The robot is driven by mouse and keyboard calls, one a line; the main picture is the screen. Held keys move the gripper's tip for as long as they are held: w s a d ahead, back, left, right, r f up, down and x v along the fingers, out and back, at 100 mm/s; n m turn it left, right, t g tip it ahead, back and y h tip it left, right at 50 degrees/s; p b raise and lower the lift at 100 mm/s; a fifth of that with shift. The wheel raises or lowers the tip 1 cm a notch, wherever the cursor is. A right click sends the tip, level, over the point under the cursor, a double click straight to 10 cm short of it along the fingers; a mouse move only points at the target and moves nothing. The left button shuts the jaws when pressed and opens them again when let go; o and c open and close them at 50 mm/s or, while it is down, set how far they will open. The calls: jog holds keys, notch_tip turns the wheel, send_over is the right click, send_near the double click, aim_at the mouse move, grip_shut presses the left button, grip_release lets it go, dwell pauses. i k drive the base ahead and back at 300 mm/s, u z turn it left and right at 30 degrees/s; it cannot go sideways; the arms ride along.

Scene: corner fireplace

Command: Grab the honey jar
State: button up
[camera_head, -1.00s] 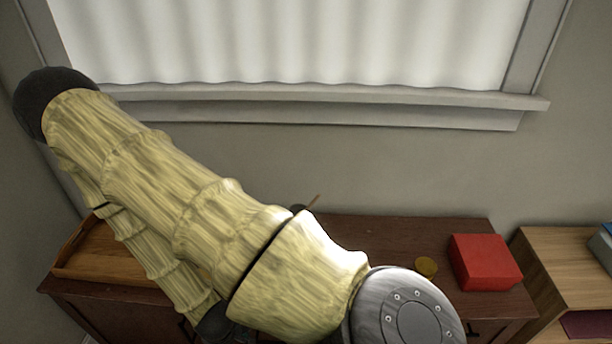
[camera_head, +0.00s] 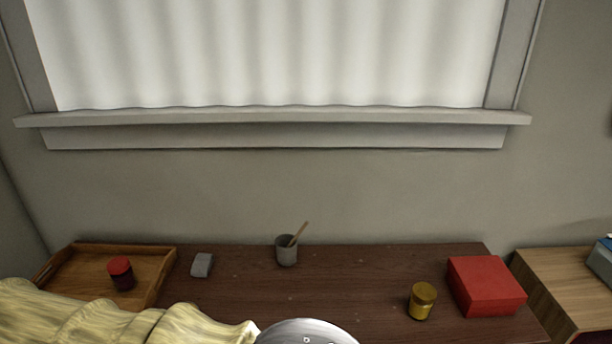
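A small yellow jar with a gold lid (camera_head: 422,301), which looks like the honey jar, stands upright on the dark wooden cabinet top. It is just left of a red box, with a small gap between them. A second jar, dark with a red lid (camera_head: 121,273), stands in a wooden tray at the left. My arm crosses the bottom left and bottom middle of the view. My gripper is not in view, so whether it is open or shut does not show.
The red box (camera_head: 485,286) sits at the right end of the cabinet top (camera_head: 340,285). A grey cup with a stick (camera_head: 286,250) and a small grey block (camera_head: 202,265) stand toward the back. The wooden tray (camera_head: 165,262) is at left. The middle of the top is clear.

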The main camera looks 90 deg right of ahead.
aim_at(418, 312)
jog(key=u, duration=0.65)
jog(key=i, duration=0.8)
jog(key=z, duration=4.75)
jog(key=i, duration=0.5)
jog(key=u, duration=0.05)
